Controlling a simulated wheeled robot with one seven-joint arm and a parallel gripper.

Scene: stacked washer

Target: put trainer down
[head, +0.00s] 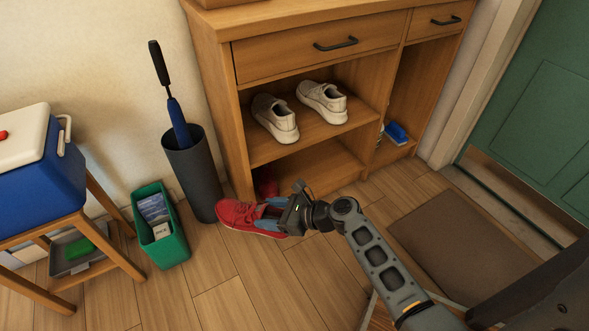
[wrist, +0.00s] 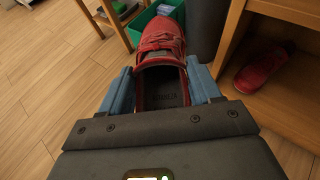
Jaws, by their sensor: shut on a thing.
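A red trainer (head: 243,217) is near the floor in front of the wooden cabinet, toe to the left. My gripper (head: 272,213) is shut on its heel end, with a blue finger on each side. The wrist view shows the trainer (wrist: 160,45) from behind, its dark insole and laces facing up and its toe pointing away. I cannot tell whether its sole touches the floor. A second red trainer (wrist: 260,72) is in the cabinet's bottom compartment; in the head view only a small part of it (head: 268,187) shows.
White shoes (head: 298,111) stand on the cabinet's (head: 262,153) middle shelf. A black umbrella stand (head: 192,172) and a green bin (head: 161,240) are close to the trainer's left. A brown mat (head: 455,243) lies at right. Floor in front is clear.

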